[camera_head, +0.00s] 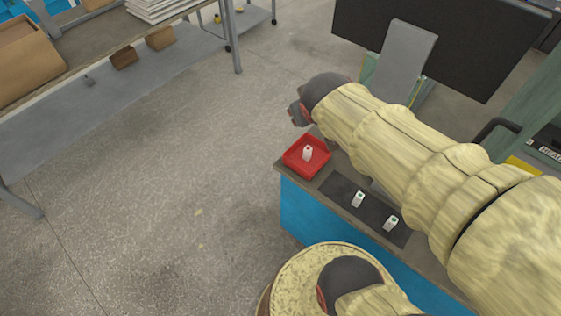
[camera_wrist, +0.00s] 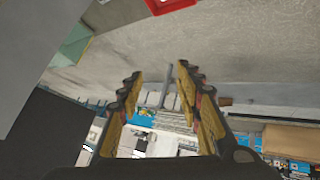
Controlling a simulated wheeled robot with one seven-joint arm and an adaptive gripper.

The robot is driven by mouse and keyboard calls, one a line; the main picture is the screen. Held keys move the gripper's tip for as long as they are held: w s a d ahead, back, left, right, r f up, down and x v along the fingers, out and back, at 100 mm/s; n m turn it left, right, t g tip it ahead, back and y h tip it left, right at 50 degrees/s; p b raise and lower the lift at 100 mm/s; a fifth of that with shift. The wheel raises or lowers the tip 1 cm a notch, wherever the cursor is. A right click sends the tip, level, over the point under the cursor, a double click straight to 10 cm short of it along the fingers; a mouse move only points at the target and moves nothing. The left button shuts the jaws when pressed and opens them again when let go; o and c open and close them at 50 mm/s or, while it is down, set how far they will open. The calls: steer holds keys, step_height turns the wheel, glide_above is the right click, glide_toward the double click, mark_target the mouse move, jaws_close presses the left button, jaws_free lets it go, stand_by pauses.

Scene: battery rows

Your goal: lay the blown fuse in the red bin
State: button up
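The red bin (camera_head: 312,170) stands at the left end of the workbench in the head view. A small white piece with a reddish mark (camera_head: 307,154), which looks like the blown fuse, is upright inside it. Two similar white pieces with green marks (camera_head: 358,199) (camera_head: 391,222) stand on the dark mat. My gripper (camera_wrist: 159,72) is open and empty in the wrist view, its fingers well apart. Part of the red bin also shows at the top edge of the wrist view (camera_wrist: 170,5). In the head view the arm's end is above and behind the bin, and the fingers cannot be made out.
The dark mat (camera_head: 338,187) lies on the bench beside the bin. A black panel (camera_head: 460,45) and a grey plate (camera_head: 404,60) stand behind my arm. A table with cardboard boxes (camera_head: 28,62) is at upper left. The floor between is clear.

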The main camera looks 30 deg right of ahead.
steer(key=s+a+r+g+y, duration=0.1)
steer(key=s+a+y, duration=0.3)
steer(key=s+a, duration=0.7)
steer(key=a, duration=0.3)
steer(key=shift+s+n+g, duration=0.15)
steer(key=shift+n+g, duration=0.15)
steer(key=shift+g, duration=0.1)
